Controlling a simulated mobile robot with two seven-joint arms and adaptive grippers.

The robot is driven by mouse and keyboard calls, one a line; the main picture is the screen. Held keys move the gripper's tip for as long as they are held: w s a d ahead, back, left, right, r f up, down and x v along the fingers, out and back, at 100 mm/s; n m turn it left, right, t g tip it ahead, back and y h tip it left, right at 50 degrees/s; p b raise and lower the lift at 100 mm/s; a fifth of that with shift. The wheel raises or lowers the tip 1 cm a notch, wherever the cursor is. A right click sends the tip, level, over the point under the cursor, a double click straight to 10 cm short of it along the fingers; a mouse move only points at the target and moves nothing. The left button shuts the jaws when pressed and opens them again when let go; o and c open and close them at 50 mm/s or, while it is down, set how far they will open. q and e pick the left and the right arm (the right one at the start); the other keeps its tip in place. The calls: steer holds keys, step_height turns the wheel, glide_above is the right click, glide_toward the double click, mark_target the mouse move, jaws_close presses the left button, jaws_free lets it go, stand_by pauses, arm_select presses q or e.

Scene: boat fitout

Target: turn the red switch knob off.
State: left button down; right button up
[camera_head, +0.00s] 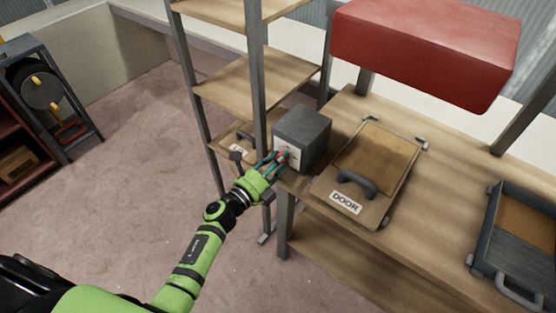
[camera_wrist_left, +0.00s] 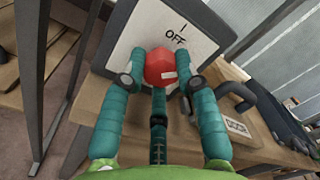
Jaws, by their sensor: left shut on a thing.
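The red switch knob (camera_wrist_left: 160,68) sits on the white face plate (camera_wrist_left: 205,30) of a grey box, and "OFF" and a line mark are printed on the plate. In the head view the grey switch box (camera_head: 303,133) stands at the left end of the wooden bench. My left gripper (camera_head: 277,160) reaches the front of the box. In the left wrist view its teal fingers (camera_wrist_left: 158,82) close around the red knob from both sides, with a third finger below. The knob's pale mark faces the lower right. My right gripper is not in view.
A wooden panel labelled DOOR (camera_head: 345,203) with a dark handle lies right of the box. A grey tray (camera_head: 512,262) is further right. A red block-shaped object (camera_head: 425,45) hangs above the bench. A shelf post (camera_head: 257,75) stands close left of the box.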

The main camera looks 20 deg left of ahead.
arm_select(q)
steer(key=n, duration=0.5)
steer(key=shift+w+a+r+n+t+p, duration=0.15)
steer(key=shift+r+n+t+p, duration=0.15)
steer(key=shift+r+n+p, duration=0.1)
steer(key=shift+f+n, duration=0.15)
steer(key=shift+n, duration=2.15)
steer(key=shift+y, duration=0.4)
steer(key=c, duration=1.2)
jaws_free()
steer(key=shift+o, duration=1.3)
steer(key=shift+f, duration=0.15)
steer(key=shift+f, duration=0.1)
